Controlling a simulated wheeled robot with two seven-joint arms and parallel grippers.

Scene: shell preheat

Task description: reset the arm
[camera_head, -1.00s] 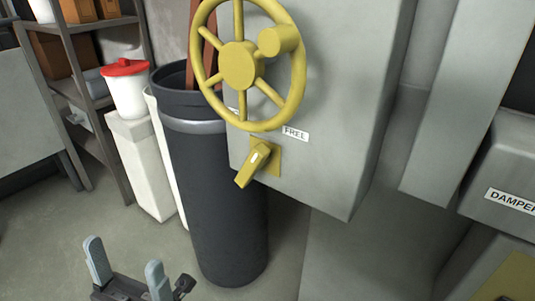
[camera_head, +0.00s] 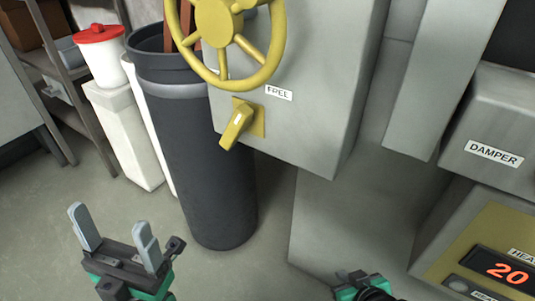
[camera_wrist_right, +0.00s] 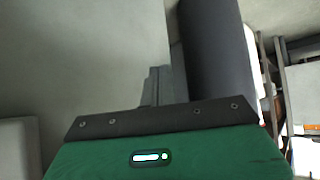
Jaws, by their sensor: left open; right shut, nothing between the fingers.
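My left gripper (camera_head: 111,222) is at the lower left of the head view, its two pale fingers spread and empty above the floor. Part of my right arm (camera_head: 362,288) shows at the bottom edge of that view, its fingers not clear there. In the right wrist view, my right gripper (camera_wrist_right: 154,84) has its fingers together, with nothing seen between them. Neither gripper touches anything visible.
A yellow handwheel (camera_head: 222,30) and yellow lever (camera_head: 236,125) by a "FREE" label are on a grey cabinet (camera_head: 320,130). A dark bin (camera_head: 205,170) stands left of it. The DAMPER box (camera_head: 495,120) and panel reading 20 (camera_head: 505,272) are right.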

